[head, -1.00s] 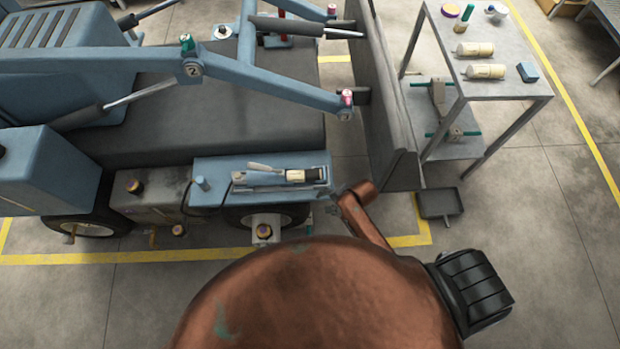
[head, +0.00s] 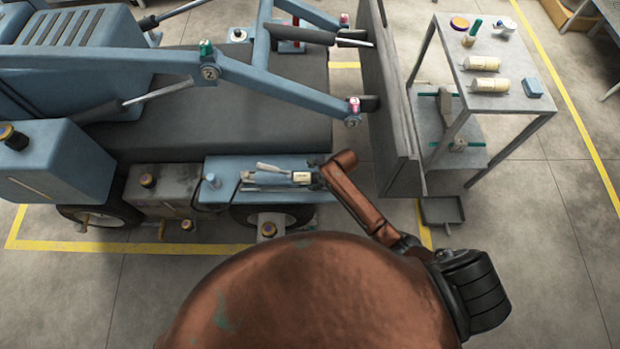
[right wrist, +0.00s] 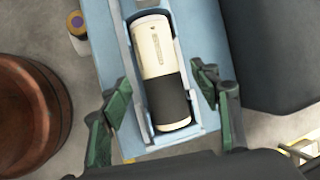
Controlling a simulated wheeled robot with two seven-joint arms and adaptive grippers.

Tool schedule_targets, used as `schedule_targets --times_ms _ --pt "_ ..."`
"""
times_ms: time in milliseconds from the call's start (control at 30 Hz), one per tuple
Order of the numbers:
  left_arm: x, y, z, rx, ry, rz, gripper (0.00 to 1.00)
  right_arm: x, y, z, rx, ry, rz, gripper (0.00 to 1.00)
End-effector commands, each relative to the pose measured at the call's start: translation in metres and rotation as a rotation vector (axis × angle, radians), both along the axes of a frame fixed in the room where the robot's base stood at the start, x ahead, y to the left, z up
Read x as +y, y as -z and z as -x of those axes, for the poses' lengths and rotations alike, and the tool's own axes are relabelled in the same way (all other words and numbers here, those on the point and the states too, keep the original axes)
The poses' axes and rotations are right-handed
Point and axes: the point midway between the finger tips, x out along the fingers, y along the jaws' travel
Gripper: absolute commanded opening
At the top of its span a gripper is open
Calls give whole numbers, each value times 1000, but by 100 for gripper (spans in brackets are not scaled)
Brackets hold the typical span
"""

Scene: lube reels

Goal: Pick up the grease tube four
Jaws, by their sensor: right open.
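A cream tube with a dark band (head: 301,178) lies in a holder on the blue side ledge of the machine. In the right wrist view the tube (right wrist: 155,52) lies in a narrow blue-grey tray (right wrist: 123,40); I cannot read its number. My right gripper (right wrist: 163,98) is open, with its green fingers apart on either side of the tube's dark end and nothing between them held. In the head view the right gripper (head: 318,172) is at the right end of the holder and partly hides the tube. My left gripper is not in view.
Two more cream tubes, one behind (head: 480,64) and one in front (head: 489,85), lie on a grey cart (head: 518,105) at the right, with a blue box (head: 533,88). The loader's upright grey bucket (head: 390,110) stands between ledge and cart. A blue lift arm (head: 285,92) crosses above the machine.

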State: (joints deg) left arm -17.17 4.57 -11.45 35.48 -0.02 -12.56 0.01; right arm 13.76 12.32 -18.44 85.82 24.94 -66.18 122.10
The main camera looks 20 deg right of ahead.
Motion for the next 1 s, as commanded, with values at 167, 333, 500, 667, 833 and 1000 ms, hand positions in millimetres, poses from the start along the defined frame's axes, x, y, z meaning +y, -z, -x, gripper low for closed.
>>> schedule_targets --times_ms 167,333,500,667,833,1000 --pt "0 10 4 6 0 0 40 6 21 -7 1 1 1 57" --pt "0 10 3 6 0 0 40 7 22 -8 -1 1 1 57" --pt "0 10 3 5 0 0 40 7 21 -8 -1 0 0 53" --pt "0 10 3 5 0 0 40 7 21 -8 -1 0 0 42" --pt "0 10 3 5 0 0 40 7 21 -8 -1 0 0 30" --pt "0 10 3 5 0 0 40 7 21 -8 -1 0 0 18"
